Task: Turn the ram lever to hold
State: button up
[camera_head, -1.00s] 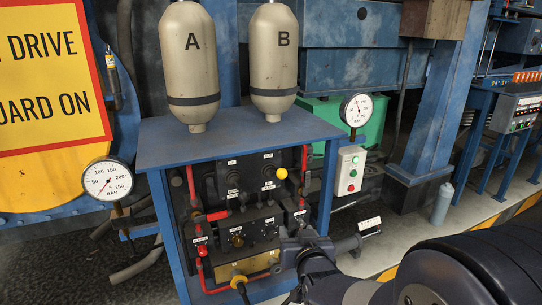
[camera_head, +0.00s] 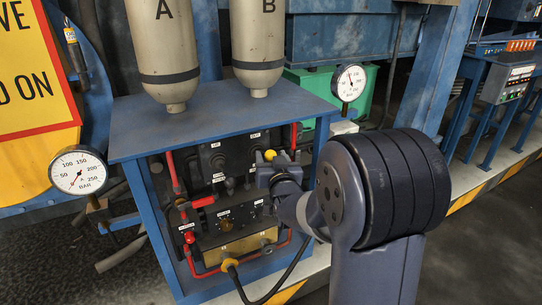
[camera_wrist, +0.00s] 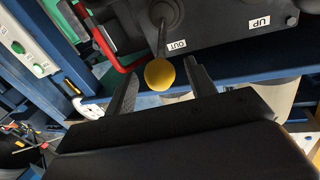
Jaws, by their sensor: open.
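A lever with a yellow ball knob (camera_head: 270,155) sticks out of the dark valve panel (camera_head: 212,158) under the blue bench top. The wrist view shows its thin dark rod and yellow ball (camera_wrist: 159,74) beside an upside-down label OUT (camera_wrist: 176,45). A label UP (camera_wrist: 259,22) is farther right. My gripper (camera_head: 276,168) is at the knob in the head view, hiding the panel's right part. In the wrist view my gripper (camera_wrist: 160,70) is open, one finger on each side of the ball, with gaps showing. I see no HOLD label.
Tanks A (camera_head: 166,40) and B (camera_head: 258,40) stand on the blue bench top (camera_head: 215,118). Red pipes (camera_head: 170,172) run along the panel's left side. Gauges stand left (camera_head: 78,172) and right (camera_head: 349,82).

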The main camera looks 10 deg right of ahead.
jog(key=shift+w, duration=0.6)
jog(key=shift+c, duration=0.4)
grip_shut()
